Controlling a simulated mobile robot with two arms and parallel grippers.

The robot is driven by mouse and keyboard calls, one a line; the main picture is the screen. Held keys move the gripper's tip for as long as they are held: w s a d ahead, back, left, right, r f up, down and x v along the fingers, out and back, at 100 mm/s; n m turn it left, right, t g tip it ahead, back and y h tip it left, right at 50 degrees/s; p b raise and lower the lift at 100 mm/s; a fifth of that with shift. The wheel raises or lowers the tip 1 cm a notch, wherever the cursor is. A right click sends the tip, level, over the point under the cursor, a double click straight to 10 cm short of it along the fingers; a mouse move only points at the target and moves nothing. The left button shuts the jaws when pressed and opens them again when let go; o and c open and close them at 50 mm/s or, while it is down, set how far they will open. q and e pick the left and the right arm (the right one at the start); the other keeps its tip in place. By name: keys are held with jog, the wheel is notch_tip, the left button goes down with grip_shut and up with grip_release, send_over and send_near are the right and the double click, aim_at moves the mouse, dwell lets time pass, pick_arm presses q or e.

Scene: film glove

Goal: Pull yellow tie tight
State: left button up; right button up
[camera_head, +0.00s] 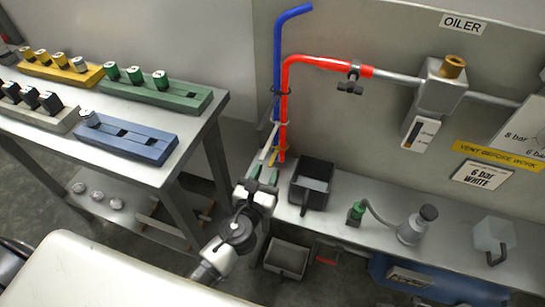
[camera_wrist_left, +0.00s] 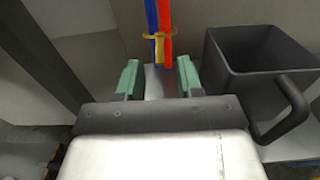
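The yellow tie (camera_wrist_left: 160,36) loops around the blue hose (camera_wrist_left: 151,15) and the red hose (camera_wrist_left: 165,14) in the left wrist view. Its tail hangs down in front of the hoses. In the head view the yellow tie (camera_head: 281,157) shows small near the hoses' lower ends. My left gripper (camera_head: 264,173) is just below it, at the bench's left end. In the wrist view its two green fingers (camera_wrist_left: 158,77) stand apart with nothing gripped between them; the tail appears ahead of the gap. My right gripper is not in view.
A black handled bin (camera_head: 311,186) stands close to the right of my left gripper. A black tie (camera_head: 281,91) and a white tie (camera_head: 283,124) sit higher on the hoses. A table (camera_head: 190,148) with coloured racks is at left. An oil can (camera_head: 412,229) stands farther right.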

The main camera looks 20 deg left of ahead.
aim_at(273, 159)
pick_arm(q)
jog(key=w, duration=0.5)
jog(key=shift+d, duration=0.1)
grip_shut()
